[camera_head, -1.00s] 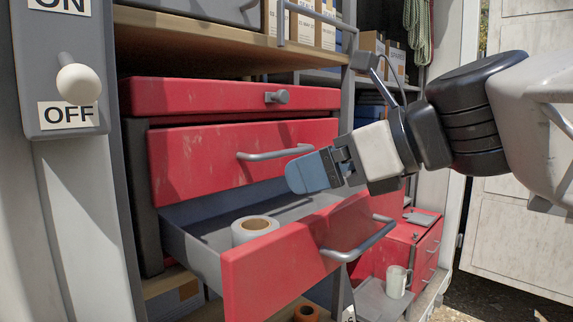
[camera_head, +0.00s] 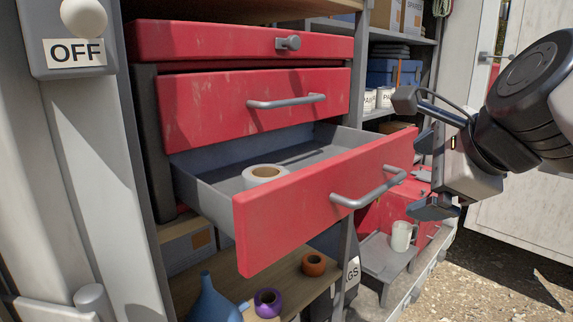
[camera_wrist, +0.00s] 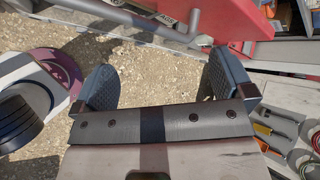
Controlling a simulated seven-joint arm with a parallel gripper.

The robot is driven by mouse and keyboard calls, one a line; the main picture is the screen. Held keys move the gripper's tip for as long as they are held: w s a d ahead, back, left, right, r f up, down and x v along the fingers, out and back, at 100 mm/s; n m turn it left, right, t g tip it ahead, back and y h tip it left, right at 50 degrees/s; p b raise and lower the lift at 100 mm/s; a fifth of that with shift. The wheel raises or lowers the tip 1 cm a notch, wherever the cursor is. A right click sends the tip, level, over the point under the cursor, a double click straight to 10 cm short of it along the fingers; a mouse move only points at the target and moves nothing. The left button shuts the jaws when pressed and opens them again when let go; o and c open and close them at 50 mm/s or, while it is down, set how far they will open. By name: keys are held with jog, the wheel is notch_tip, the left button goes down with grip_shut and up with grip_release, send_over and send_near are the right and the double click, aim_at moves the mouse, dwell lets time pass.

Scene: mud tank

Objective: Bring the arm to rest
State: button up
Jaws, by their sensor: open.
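My gripper (camera_head: 422,176) is at the right of the head view, just right of the open red drawer's front. Its two blue-grey fingers are spread apart, one above the other. In the wrist view the open fingers (camera_wrist: 163,72) have nothing between them, with gravel ground behind. The pulled-out red drawer (camera_head: 310,205) has a grey bar handle (camera_head: 368,190). A white tape roll (camera_head: 265,174) lies inside it. The gripper overlaps the drawer's right end in the picture; I see no clear contact.
Two shut red drawers (camera_head: 205,108) are above the open one. A white mug (camera_head: 402,236) stands on a grey step below the gripper. A purple roll (camera_head: 267,302), an orange roll (camera_head: 313,264) and a blue funnel (camera_head: 207,300) are on the lower shelf. Gravel ground (camera_head: 510,265) is clear at lower right.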

jog(key=s+f+n+g+h, duration=0.1)
jog(key=s+f+n+g, duration=0.2)
jog(key=f+n, duration=0.7)
jog(key=s+f+n+g+h, duration=0.2)
jog(key=s+f+n+g, duration=0.1)
jog(key=f+n, duration=0.7)
notch_tip(320, 180, down, 5)
jog(key=shift+a+r+h, duration=0.2)
jog(key=shift+a+h, duration=0.05)
jog(key=shift+h, duration=0.05)
